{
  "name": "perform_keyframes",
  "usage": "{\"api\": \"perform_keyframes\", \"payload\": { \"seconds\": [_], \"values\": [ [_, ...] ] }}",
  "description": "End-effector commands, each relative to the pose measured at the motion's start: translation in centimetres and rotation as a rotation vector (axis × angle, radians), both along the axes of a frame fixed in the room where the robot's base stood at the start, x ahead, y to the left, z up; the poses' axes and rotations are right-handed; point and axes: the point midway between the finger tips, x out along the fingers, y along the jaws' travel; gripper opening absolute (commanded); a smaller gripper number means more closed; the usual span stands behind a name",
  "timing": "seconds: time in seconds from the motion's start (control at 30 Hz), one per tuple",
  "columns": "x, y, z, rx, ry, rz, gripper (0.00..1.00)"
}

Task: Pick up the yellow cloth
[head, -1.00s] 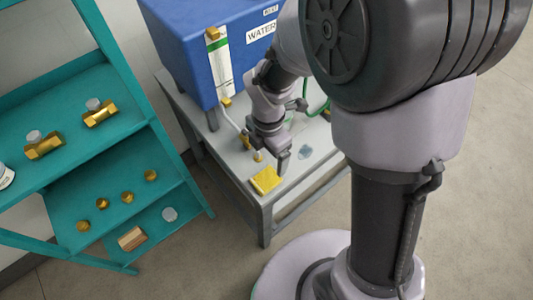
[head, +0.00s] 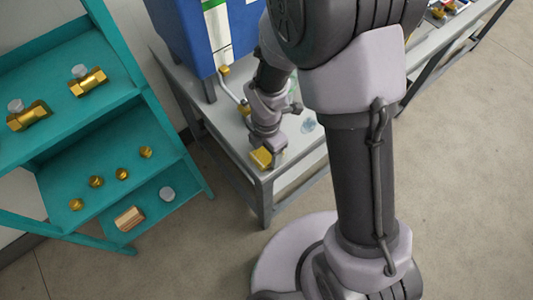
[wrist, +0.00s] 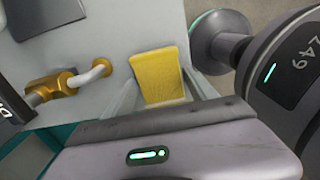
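The yellow cloth (head: 261,157) lies flat near the front corner of the grey table (head: 235,150). In the wrist view the cloth (wrist: 157,75) appears as a yellow rectangle ahead of my gripper (wrist: 162,90). The pale fingers stand apart, one on each side of the cloth in that picture. In the head view my gripper (head: 274,152) is right at the cloth and covers part of it. I cannot tell whether the fingers touch the cloth or the table.
A blue tank (head: 198,40) stands on the table behind, with a pipe and brass fitting (wrist: 62,84) left of the cloth. A small bluish clear item (head: 309,125) lies to the right. A teal shelf (head: 100,125) with several brass fittings stands at left.

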Motion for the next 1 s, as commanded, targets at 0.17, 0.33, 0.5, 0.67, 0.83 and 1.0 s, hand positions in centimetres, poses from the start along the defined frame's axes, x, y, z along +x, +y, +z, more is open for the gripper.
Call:
{"api": "perform_keyframes", "payload": {
  "seconds": [0.17, 0.33, 0.5, 0.67, 0.83, 1.0],
  "values": [
    [0.0, 0.0, 0.0, 0.000, 0.000, 0.000, 0.28],
    [0.0, 0.0, 0.0, 0.000, 0.000, 0.000, 0.21],
    [0.0, 0.0, 0.5, 0.000, 0.000, 0.000, 0.21],
    [0.0, 0.0, 2.6, 0.000, -0.002, 0.000, 0.21],
    [-0.7, -1.5, 3.9, -0.001, 0.001, -0.004, 0.21],
    [-2.6, -5.4, 4.3, 0.000, 0.002, -0.006, 0.21]
  ]
}}
